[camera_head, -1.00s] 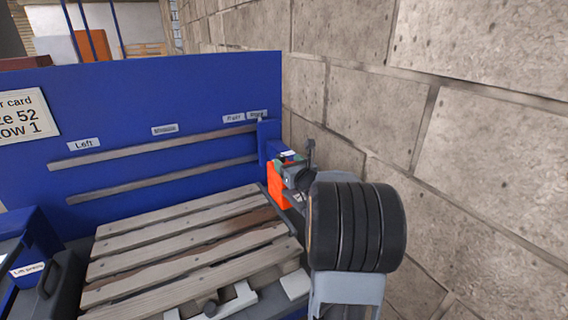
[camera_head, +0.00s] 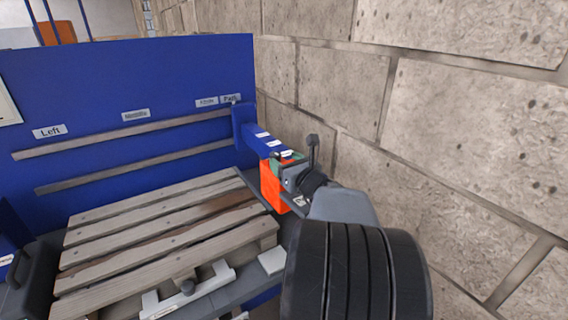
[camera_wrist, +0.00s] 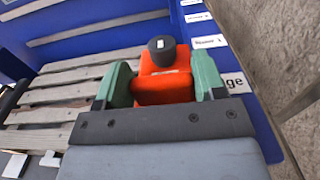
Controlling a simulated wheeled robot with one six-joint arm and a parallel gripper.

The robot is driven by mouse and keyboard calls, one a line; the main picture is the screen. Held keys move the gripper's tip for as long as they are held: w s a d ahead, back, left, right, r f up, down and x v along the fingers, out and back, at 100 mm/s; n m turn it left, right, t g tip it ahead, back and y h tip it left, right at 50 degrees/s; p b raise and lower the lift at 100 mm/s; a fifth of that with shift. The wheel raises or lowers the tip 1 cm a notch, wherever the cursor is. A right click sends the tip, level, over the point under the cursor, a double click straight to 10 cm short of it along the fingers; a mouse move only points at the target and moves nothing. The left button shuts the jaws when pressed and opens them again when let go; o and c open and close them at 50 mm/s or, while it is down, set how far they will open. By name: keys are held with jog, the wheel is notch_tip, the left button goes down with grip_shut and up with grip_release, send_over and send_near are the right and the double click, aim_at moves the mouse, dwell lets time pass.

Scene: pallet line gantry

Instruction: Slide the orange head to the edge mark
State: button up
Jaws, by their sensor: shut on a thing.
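The orange head (camera_head: 271,187) hangs on a blue beam (camera_head: 262,139) that reaches out from the back panel, to the right of the pallet. White labels run along the beam. In the wrist view the orange head (camera_wrist: 165,84) has a black knob (camera_wrist: 162,50) and sits between the two green fingers of my gripper (camera_wrist: 164,82). My gripper is shut on it. A label ending in "ge" (camera_wrist: 236,82) shows beside the right finger, its start hidden. In the head view my gripper (camera_head: 286,160) and wrist partly cover the head.
A wooden pallet (camera_head: 150,235) lies left of the head. The blue panel (camera_head: 120,80) behind it carries two rails and name labels. A stone block wall (camera_head: 450,120) stands close on the right of my arm. A dark handle (camera_head: 32,265) is at the left.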

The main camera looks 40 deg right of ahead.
jog(key=shift+s+f, duration=0.1)
jog(key=shift+f, duration=0.05)
jog(key=o, duration=1.1)
jog(key=shift+s, duration=0.25)
jog(key=shift+o, duration=0.9)
jog(key=shift+w, duration=0.15)
jog(key=s, duration=0.4)
jog(key=s+a, duration=0.1)
jog(key=s, duration=0.4)
jog(key=s+a, duration=0.1)
jog(key=s, duration=0.3)
jog(key=shift+s, duration=0.4)
